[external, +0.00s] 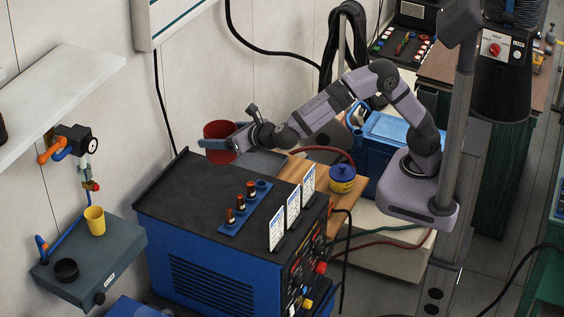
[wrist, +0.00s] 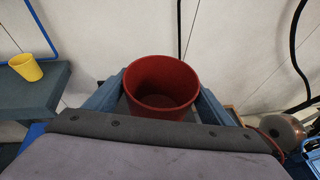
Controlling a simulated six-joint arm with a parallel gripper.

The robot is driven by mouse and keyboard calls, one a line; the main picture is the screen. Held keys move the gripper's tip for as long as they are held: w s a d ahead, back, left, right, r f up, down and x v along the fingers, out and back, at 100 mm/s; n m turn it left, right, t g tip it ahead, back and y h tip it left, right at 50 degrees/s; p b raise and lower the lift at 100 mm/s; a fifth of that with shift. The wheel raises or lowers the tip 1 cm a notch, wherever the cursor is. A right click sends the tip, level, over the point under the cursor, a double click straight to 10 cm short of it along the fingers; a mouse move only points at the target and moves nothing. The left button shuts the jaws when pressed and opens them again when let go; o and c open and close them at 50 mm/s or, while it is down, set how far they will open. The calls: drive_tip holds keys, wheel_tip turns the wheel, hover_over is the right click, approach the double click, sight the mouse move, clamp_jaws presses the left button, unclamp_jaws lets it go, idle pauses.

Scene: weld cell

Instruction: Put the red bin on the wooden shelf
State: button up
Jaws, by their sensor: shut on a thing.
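The red bin (external: 219,130) is round and open at the top. My gripper (external: 214,144) is shut on it, above the far left part of the black-topped blue welding machine (external: 205,190). In the wrist view the bin (wrist: 160,104) sits upright between my two blue-grey fingers, and its inside looks empty. A wood-coloured surface (external: 291,170) lies behind the machine, to the right of the bin. A yellow and blue round pot (external: 342,179) stands at its right part. The machine hides some of this surface.
Several fuse-like pieces in a blue rack (external: 244,206) and upright white cards (external: 293,209) stand on the machine. A pale wall shelf (external: 62,92) and a grey shelf with a yellow cup (external: 95,220) are at left. A blue box (external: 393,134) is near my base.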

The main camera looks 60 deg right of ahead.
drive_tip(key=shift+w+a, duration=0.1)
drive_tip(key=shift+a, duration=0.8)
wheel_tip(320, 180, down, 4)
drive_tip(key=shift+r, duration=0.2)
drive_tip(key=shift+f+p, duration=1.2)
drive_tip(key=shift+f, duration=4.5)
drive_tip(key=shift+f, duration=0.15)
drive_tip(key=o, duration=1.5)
drive_tip(key=shift+c, duration=0.2)
